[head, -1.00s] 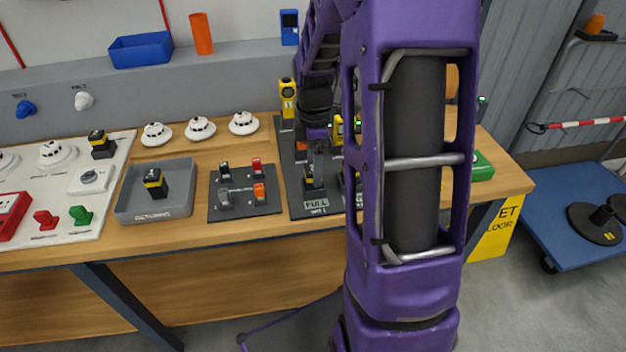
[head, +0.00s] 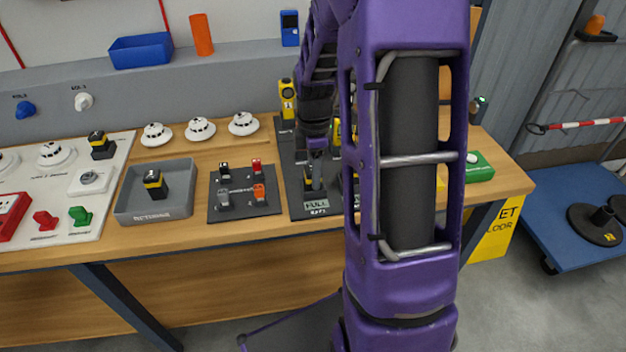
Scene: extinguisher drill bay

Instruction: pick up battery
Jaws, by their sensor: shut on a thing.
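A black battery with a yellow band (head: 308,181) stands on the dark charging board (head: 298,207), just behind its "FULL" label. My gripper (head: 316,184) points down at this battery and is shut on it. The fingers cover part of it, and I cannot tell whether it is lifted off the board. Similar batteries stand in the grey tray (head: 155,185) and at the back right of the white panel (head: 101,146). My arm hides the right side of the charging board.
A small switch board (head: 233,207) lies left of the charging board. White round detectors (head: 199,129) line the back of the bench. A yellow device (head: 287,98) stands behind the gripper. A green box (head: 480,168) sits at the right. Bare wood shows along the front edge.

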